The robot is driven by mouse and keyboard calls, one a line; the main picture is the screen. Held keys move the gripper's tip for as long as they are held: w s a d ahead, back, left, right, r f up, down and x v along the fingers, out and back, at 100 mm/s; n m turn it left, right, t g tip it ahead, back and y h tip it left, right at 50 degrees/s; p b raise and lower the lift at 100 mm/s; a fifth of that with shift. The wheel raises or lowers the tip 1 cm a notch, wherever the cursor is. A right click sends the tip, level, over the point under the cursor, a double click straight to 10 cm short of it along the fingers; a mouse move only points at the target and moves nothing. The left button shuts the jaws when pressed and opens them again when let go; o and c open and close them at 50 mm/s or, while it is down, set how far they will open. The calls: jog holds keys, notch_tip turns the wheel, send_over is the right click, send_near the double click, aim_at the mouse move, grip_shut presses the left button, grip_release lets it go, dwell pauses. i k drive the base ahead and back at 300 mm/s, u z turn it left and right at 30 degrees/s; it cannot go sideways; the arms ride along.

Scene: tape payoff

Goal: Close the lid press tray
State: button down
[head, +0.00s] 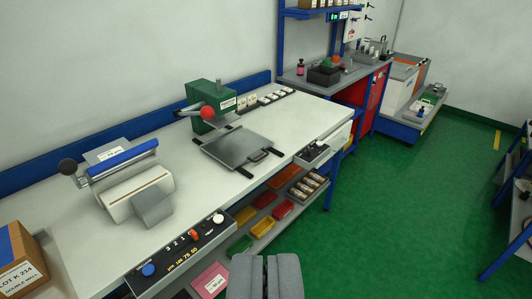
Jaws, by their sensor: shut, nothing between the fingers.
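The lid press (205,103) is a green block with a red ball knob and a white label, standing near the back of the white bench. Its flat grey tray (234,146) lies in front of it, mostly clear of the press body, with a dark handle (259,156) at its front edge. Nothing shows on the tray. My gripper (265,262) is shut and empty at the bottom of the picture, in front of the bench and well apart from the tray. Only the grey fingers show.
A roll device (135,195) and a control panel (182,257) occupy the bench's left part. A small open drawer (314,155) juts from the bench's front. Colored bins (245,215) sit on the shelf below.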

aim_at(238, 145)
jog(key=i, duration=0.85)
jog(key=k, duration=0.5)
jog(key=u, duration=0.4)
jog(key=i, duration=1.55)
jog(key=z, duration=0.65)
